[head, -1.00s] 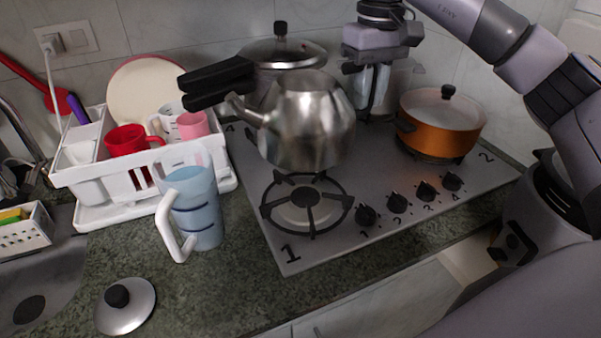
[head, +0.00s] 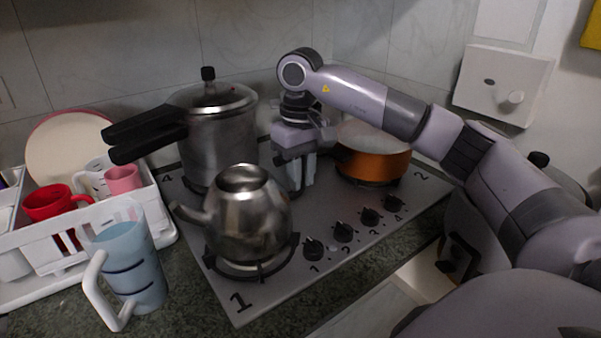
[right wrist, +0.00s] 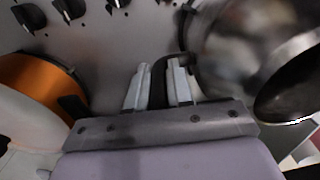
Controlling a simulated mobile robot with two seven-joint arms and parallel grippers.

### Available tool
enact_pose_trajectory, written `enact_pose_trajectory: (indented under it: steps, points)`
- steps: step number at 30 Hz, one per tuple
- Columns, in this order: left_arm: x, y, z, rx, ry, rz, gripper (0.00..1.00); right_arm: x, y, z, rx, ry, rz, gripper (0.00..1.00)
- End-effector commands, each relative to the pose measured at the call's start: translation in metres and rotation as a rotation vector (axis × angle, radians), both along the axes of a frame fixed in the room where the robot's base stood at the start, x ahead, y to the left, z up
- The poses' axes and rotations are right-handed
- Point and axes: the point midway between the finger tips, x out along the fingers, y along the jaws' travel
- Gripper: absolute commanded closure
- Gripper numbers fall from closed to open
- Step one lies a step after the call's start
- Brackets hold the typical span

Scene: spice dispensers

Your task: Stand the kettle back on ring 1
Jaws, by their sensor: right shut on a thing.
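The steel kettle (head: 247,222) stands upright over ring 1 (head: 222,262), at the stove's front left corner. Its spout points left and its top is uncovered. I cannot tell whether its base fully rests on the grate. My right gripper (head: 298,188) is behind and right of the kettle, fingers pointing down. In the right wrist view the fingers (right wrist: 160,84) are closed around a black curved handle, with the blurred kettle (right wrist: 232,45) beside it. The handle is mostly hidden in the head view. My left gripper is not in view.
A pressure cooker (head: 215,130) stands behind the kettle, its black handles reaching left. An orange pot (head: 372,160) is at the back right. Knobs (head: 343,231) line the stove's front. A blue measuring jug (head: 130,265) and a white dish rack (head: 165,215) stand left.

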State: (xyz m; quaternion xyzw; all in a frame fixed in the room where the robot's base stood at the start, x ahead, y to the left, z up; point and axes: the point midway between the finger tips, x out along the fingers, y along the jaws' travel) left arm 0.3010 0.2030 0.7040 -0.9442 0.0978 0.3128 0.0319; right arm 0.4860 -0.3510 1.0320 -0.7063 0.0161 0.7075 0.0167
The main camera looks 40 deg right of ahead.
Motion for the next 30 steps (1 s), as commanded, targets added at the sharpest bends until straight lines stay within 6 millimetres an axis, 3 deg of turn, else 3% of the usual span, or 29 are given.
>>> enact_pose_trajectory:
  steps: [17, 18, 19, 30]
  points:
    - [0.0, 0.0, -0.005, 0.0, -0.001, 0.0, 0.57, 0.0, 0.0, -0.011, 0.003, -0.002, 0.0, 1.0]
    - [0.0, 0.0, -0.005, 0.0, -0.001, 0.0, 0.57, 0.0, 0.0, -0.012, 0.001, 0.0, 0.0, 0.66]
    - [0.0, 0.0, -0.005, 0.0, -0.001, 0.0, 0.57, 0.0, 0.0, -0.012, 0.001, 0.0, 0.0, 0.56]
    - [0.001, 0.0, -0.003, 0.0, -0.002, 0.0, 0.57, 0.0, 0.0, -0.007, 0.001, 0.0, 0.0, 0.54]
